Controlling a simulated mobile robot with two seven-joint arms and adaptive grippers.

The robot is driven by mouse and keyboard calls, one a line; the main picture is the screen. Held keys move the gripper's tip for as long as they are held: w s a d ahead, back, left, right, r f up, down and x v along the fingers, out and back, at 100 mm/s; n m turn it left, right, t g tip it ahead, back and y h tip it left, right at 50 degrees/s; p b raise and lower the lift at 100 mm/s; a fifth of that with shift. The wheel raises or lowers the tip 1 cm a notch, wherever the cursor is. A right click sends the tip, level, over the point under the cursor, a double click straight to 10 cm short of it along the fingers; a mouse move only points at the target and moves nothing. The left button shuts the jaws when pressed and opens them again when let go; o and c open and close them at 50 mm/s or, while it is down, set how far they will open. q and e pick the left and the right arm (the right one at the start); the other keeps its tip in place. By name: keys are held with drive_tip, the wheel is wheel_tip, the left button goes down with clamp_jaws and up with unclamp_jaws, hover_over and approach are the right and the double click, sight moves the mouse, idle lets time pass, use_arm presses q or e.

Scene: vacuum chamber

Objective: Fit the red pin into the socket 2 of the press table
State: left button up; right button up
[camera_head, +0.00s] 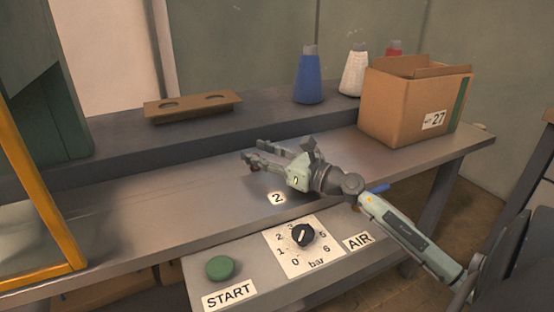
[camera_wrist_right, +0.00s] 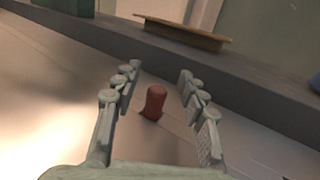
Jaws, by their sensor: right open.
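The red pin (camera_wrist_right: 154,102) stands upright on the press table in the right wrist view, between the spread fingers of my right gripper (camera_wrist_right: 152,100) and apart from both. A dark patch lies at its foot, and I cannot tell whether it sits in a hole. In the head view my right gripper (camera_head: 268,157) is open, low over the press table (camera_head: 150,215), pointing left, and mostly covers the pin. The label 2 (camera_head: 277,198) is on the table just in front of the gripper. The socket itself is not clearly visible. My left gripper is not in view.
A brown holder with two holes (camera_head: 192,106) lies on the raised back ledge. A blue cone (camera_head: 309,78), a white cone (camera_head: 353,72) and a cardboard box (camera_head: 400,105) stand at right. A front panel has a green START button (camera_head: 220,267) and dial (camera_head: 302,235). A yellow frame (camera_head: 40,190) stands at left.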

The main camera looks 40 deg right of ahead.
drive_tip(key=v, duration=0.7)
drive_tip(key=shift+f, duration=0.35)
